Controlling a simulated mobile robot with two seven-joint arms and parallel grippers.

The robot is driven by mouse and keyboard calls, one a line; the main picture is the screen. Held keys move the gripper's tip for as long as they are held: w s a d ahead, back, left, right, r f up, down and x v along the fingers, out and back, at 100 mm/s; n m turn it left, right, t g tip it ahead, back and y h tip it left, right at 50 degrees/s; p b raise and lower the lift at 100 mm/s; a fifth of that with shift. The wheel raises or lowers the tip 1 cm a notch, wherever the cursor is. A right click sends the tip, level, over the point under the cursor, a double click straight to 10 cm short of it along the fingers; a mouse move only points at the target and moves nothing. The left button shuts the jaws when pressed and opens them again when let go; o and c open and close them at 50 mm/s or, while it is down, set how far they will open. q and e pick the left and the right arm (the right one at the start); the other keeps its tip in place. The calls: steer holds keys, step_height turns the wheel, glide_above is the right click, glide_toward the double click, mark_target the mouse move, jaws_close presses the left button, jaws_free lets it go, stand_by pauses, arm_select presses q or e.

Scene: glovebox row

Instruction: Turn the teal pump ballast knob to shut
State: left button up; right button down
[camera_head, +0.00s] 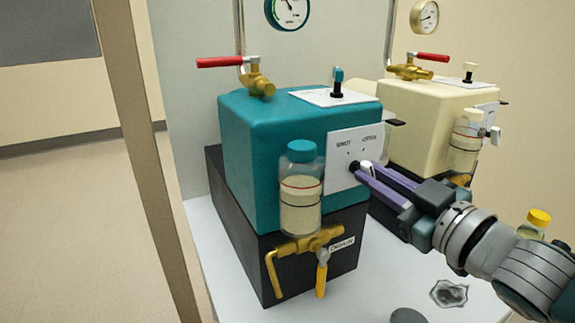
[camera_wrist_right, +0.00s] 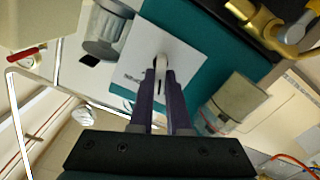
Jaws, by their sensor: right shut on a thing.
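The teal pump (camera_head: 260,150) stands on a black base. A white plate on its front (camera_head: 345,150) carries the ballast knob (camera_head: 355,167), with markings that seem to read SHUT on the left and OPEN on the right. My right gripper (camera_head: 366,172) reaches in from the right and is shut on the knob, whose dark body is mostly hidden by the fingers. In the right wrist view, the purple fingers (camera_wrist_right: 161,85) close on the knob (camera_wrist_right: 160,65) in front of the white plate (camera_wrist_right: 150,52). My left gripper is not in view.
A clear oil bottle with a teal cap (camera_head: 302,190) and a brass drain valve (camera_head: 305,245) sit left of the plate. A cream pump (camera_head: 425,125) stands close behind at the right. A yellow-capped bottle (camera_head: 537,222) stands at the right.

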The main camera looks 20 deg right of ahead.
steer(key=shift+n, duration=0.6)
steer(key=c, duration=0.9)
jaws_free()
steer(key=shift+s, duration=0.15)
steer(key=s, duration=0.3)
steer(key=s+p, duration=0.1)
steer(key=s, duration=0.5)
steer(key=shift+s+d+p, duration=0.35)
steer(key=shift+p, duration=0.05)
